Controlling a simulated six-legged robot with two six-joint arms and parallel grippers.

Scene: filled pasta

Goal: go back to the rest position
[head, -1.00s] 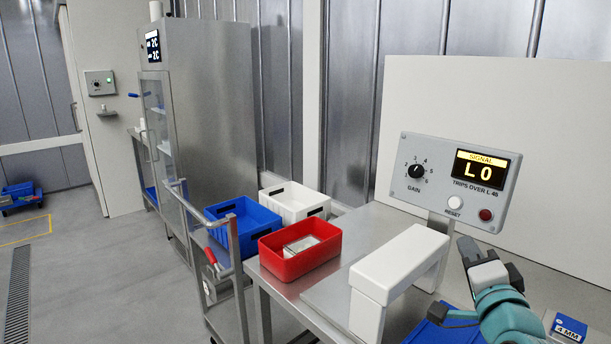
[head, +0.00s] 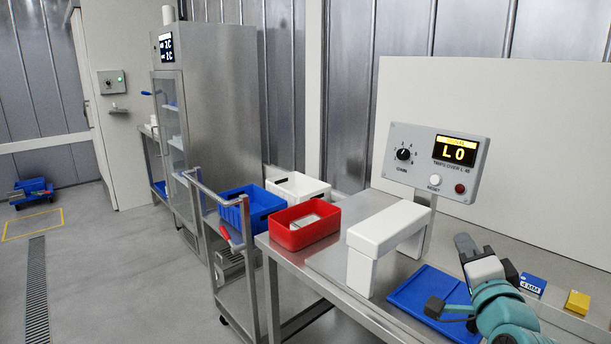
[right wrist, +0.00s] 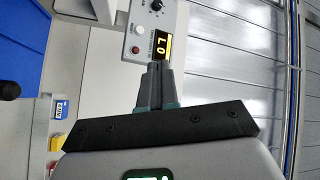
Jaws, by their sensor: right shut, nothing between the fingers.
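My right gripper (head: 463,243) is in the lower right of the head view, in front of the grey signal box. It is shut and empty. In the right wrist view its closed fingers (right wrist: 154,72) point toward the signal box. My left gripper is not in view.
The signal box (head: 434,162) shows "L0" above the steel table. Beside it are a white arch (head: 385,229), a blue tray (head: 408,291), a blue "4 MM" block (head: 532,284) and a yellow block (head: 577,302). A red bin (head: 300,238) stands further left. Open floor lies at left.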

